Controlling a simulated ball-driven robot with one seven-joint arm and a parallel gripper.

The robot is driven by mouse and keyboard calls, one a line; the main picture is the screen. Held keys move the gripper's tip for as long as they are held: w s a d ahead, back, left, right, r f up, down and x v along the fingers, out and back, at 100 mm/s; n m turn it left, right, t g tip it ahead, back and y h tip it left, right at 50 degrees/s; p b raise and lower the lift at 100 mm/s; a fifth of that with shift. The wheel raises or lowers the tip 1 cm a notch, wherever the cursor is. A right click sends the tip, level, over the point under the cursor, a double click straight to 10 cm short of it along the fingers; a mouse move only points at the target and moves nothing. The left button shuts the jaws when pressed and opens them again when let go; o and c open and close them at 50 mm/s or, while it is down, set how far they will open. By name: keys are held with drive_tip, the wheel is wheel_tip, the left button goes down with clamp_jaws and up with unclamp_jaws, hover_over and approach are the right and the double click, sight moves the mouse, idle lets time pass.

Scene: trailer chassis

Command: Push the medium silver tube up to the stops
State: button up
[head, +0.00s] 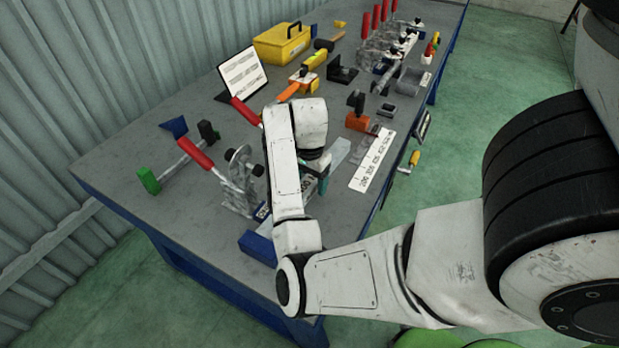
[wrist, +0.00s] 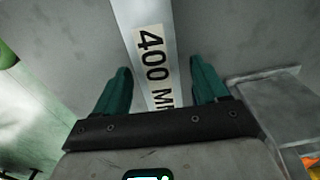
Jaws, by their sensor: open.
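A silver tube (wrist: 148,45) with a "400 M…" label runs lengthwise between the fingers of my gripper (wrist: 160,66) in the wrist view. The teal fingers are open, one on each side of the tube, with a gap on both sides. In the head view the tube's pale end (head: 340,150) shows beside my gripper (head: 323,177), and my arm hides much of the rest. I cannot make out the stops. A grey toggle clamp (head: 238,183) with a red handle stands left of my arm, and a blue block (head: 258,247) lies near the table's front edge.
The grey table (head: 130,195) also holds a bar with a green end (head: 148,180), a white sign (head: 243,73), a yellow toolbox (head: 282,43), an orange block (head: 357,122) and a white label strip (head: 372,160). Several red-handled clamps stand at the back.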

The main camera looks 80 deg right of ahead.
clamp_jaws()
idle(0.6)
drive_tip(key=shift+n+p, duration=0.5)
drive_tip(key=shift+p, duration=0.05)
drive_tip(key=shift+a+p, duration=0.1)
drive_tip(key=shift+p, duration=0.2)
idle(0.5)
drive_tip(key=shift+w, duration=0.55)
drive_tip(key=shift+c, duration=1.2)
unclamp_jaws()
drive_tip(key=o, duration=0.3)
wheel_tip(320, 180, up, 11)
drive_tip(key=p, duration=0.4)
